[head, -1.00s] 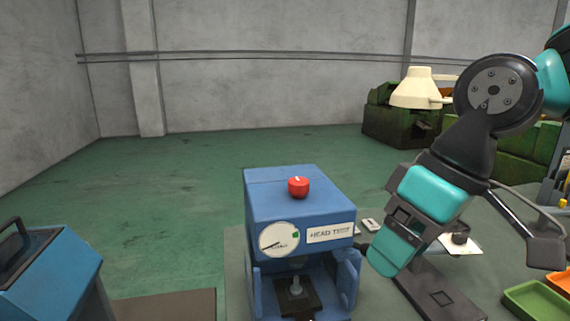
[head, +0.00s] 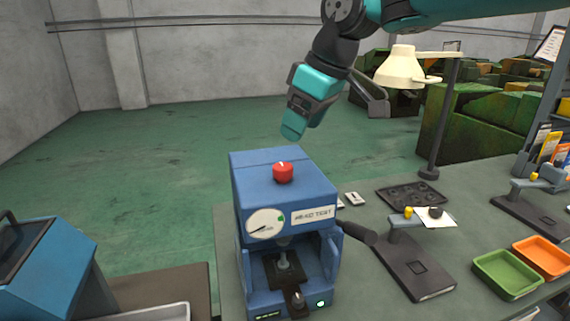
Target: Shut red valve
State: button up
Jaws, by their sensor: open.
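The red valve (head: 283,173) is a small round red knob with a pale mark on top. It sits on the top face of the blue head test machine (head: 300,189). A white dial (head: 265,223) with a dark needle and a green patch is on the machine's front. My gripper (head: 292,133) hangs above and behind the knob in the picture, pointing down, apart from it and empty. Its fingers overlap from this angle.
Green (head: 507,273) and orange (head: 541,257) trays lie farther right. A cream lamp (head: 402,68) stands behind. A blue box (head: 45,270) is at left.

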aim_at(283, 166)
jog(key=p+x, duration=0.1)
jog(key=x, duration=0.8)
jog(key=shift+a+f, duration=0.15)
jog(key=shift+f, duration=0.1)
jog(key=c, duration=0.9)
